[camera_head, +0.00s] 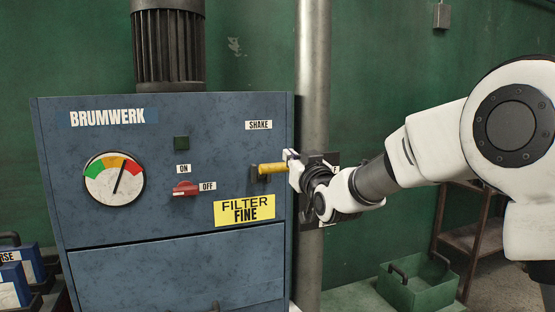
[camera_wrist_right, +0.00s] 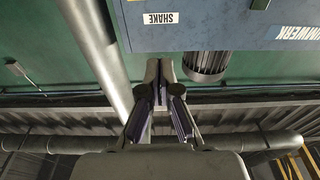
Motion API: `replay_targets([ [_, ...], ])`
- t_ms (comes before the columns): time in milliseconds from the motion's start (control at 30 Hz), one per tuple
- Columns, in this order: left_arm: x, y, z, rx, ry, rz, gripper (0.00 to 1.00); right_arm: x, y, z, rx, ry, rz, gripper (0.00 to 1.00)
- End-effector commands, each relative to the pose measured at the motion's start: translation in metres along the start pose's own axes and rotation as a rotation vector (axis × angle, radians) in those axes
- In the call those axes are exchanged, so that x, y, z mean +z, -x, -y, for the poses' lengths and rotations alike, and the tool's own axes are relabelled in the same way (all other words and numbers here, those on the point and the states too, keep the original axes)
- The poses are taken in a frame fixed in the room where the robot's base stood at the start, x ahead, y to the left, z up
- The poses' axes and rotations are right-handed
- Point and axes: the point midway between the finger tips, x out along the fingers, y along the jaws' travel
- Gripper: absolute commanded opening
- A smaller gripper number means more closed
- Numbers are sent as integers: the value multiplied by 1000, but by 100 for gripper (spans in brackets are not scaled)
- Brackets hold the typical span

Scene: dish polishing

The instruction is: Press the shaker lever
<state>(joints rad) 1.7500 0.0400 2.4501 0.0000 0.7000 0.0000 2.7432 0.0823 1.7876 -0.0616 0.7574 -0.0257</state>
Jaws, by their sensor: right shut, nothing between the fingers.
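The shaker lever (camera_head: 271,168) is a yellow handle on the right part of the blue machine's front, below the SHAKE label (camera_head: 258,125). It points to the right and sits about level. My right gripper (camera_head: 289,157) comes in from the right, shut and empty, with its fingers at the lever's right end. I cannot tell whether they touch it. My left gripper is not in view.
The blue machine (camera_head: 170,270) has a gauge (camera_head: 114,179), a red ON/OFF switch (camera_head: 185,188) and a FILTER FINE sign (camera_head: 244,210). A vertical metal pipe (camera_head: 313,70) stands behind my right gripper. A green bin (camera_head: 418,285) is at lower right; blue boxes are at lower left.

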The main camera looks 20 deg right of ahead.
Motion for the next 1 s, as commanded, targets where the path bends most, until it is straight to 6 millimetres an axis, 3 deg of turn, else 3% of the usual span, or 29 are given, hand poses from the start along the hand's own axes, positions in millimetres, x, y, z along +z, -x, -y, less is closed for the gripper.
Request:
replay_targets([
  [200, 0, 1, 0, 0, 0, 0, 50, 1, -2, 0, 0, 0, 2, 0],
  [333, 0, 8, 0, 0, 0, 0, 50, -1, -15, 0, 0, 1, 3, 0],
  [767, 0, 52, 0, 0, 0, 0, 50, -2, -105, 0, 0, 1, 4, 0],
  [833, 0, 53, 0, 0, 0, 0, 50, 16, -96, 0, 0, -1, 8, 0],
  [1000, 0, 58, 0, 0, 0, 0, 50, 35, -89, 0, 0, 0, 4, 0],
])
